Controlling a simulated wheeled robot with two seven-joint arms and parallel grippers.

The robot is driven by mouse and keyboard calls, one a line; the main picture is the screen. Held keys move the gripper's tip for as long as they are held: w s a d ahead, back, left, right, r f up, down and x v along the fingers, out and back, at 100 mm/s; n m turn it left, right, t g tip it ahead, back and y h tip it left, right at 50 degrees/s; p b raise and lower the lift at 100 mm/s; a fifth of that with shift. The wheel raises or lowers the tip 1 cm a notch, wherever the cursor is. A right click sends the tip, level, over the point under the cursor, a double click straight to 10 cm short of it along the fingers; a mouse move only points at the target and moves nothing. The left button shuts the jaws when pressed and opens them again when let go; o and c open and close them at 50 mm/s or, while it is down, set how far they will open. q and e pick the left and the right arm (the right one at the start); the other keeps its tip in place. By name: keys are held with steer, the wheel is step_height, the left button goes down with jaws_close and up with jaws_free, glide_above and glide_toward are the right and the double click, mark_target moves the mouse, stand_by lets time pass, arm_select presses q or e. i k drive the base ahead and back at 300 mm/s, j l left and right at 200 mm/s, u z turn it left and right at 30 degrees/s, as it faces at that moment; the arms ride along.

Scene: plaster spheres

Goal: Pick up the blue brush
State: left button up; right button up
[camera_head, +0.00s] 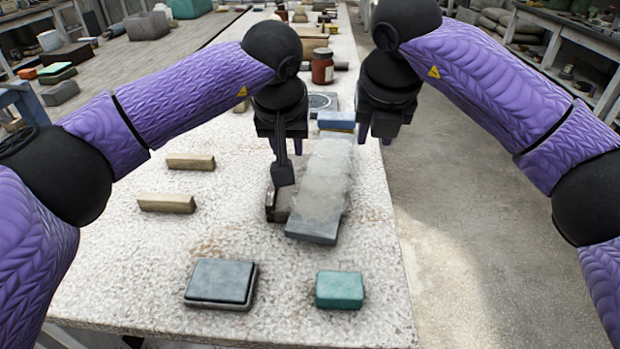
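A blue block-shaped piece with a tan lower edge, which looks like the blue brush (336,120), lies at the far end of a long pale grey, rough-topped block (322,180). My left gripper (286,148) hangs to the left of that block, its fingers apart. A dark, flat-ended piece (283,174) shows just below it; I cannot tell whether it touches the fingers. My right gripper (375,136) is open and empty, just right of the blue brush. The brush lies between the two grippers and is clear of both in the picture.
A grey-blue block (220,281) and a teal block (339,289) lie on the near part of the speckled table (120,270). Two tan bars (166,203) lie at left. A red-brown jar (322,66) stands beyond the brush. The table's right edge is close to my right gripper.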

mark_target(336, 121)
steer(key=k, duration=1)
